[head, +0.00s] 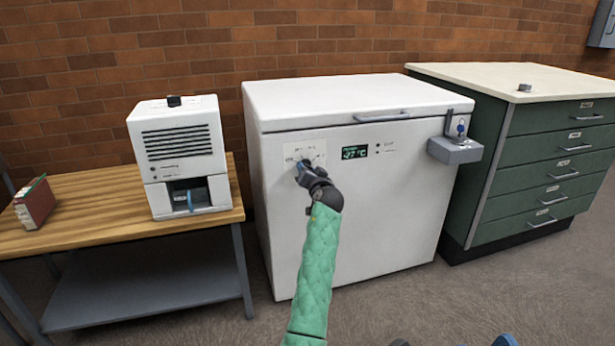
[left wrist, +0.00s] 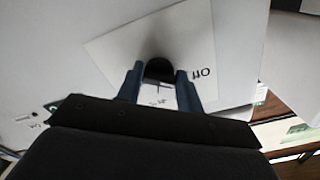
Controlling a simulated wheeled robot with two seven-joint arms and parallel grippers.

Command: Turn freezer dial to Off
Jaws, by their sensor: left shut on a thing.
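The white chest freezer (head: 350,210) stands against the brick wall with its lid closed. Its dial plate (head: 318,150) is at the upper left of the front. My left gripper (head: 303,166) is at this plate, at the end of the green-sleeved arm. In the left wrist view the two blue-grey fingers (left wrist: 160,90) are shut on the black dial knob (left wrist: 159,70), one on each side. The word "Off" (left wrist: 201,73) shows on the plate beside the right finger. The knob's pointer direction is hidden. My right gripper is not in view.
The freezer's display (head: 355,153) reads about -27 °C. A lock bracket (head: 455,150) juts from its right front. A wooden bench (head: 100,220) with a white machine (head: 180,155) stands left, a green drawer cabinet (head: 545,160) right. Floor in front is clear.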

